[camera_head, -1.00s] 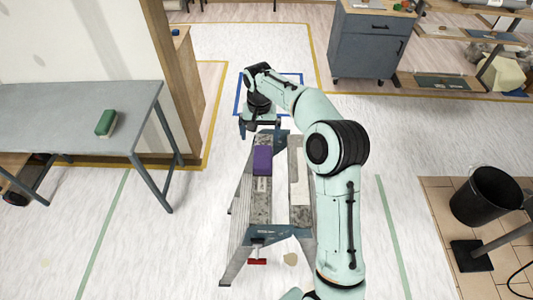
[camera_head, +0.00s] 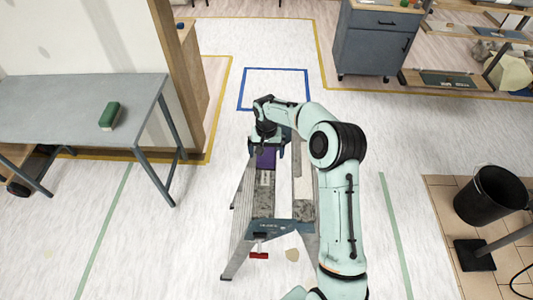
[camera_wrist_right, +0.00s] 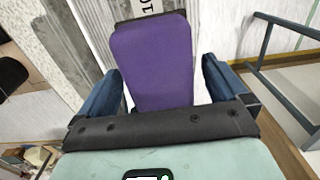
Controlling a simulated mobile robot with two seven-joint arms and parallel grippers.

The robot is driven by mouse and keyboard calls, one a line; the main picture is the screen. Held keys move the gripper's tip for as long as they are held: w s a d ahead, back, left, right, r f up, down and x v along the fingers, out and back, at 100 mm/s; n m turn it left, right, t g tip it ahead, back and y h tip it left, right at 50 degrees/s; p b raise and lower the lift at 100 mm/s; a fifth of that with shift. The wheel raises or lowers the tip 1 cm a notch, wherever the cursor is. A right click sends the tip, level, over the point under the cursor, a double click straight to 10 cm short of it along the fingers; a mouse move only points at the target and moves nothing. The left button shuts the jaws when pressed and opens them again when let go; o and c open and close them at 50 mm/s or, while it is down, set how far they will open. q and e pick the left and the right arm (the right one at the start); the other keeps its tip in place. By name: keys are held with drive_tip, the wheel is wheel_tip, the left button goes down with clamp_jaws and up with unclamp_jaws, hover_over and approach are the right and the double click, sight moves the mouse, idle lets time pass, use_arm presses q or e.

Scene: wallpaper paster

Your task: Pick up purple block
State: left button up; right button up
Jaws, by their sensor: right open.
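The purple block (camera_head: 266,158) lies on the left plank of a folding work stand (camera_head: 263,205), near its far end. In the head view my right gripper (camera_head: 266,150) is over the block's far part and hides some of it. In the right wrist view the purple block (camera_wrist_right: 152,62) sits between the two blue fingers of my right gripper (camera_wrist_right: 165,85). The fingers are apart, with a gap on each side of the block. My left gripper is not in view.
A grey table (camera_head: 60,115) with a green block (camera_head: 109,116) stands at the left. A black bin (camera_head: 490,195) is at the right, and a grey cabinet (camera_head: 375,45) stands at the back. The floor around the stand is largely clear.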

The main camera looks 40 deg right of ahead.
drive_tip(key=c, duration=1.1)
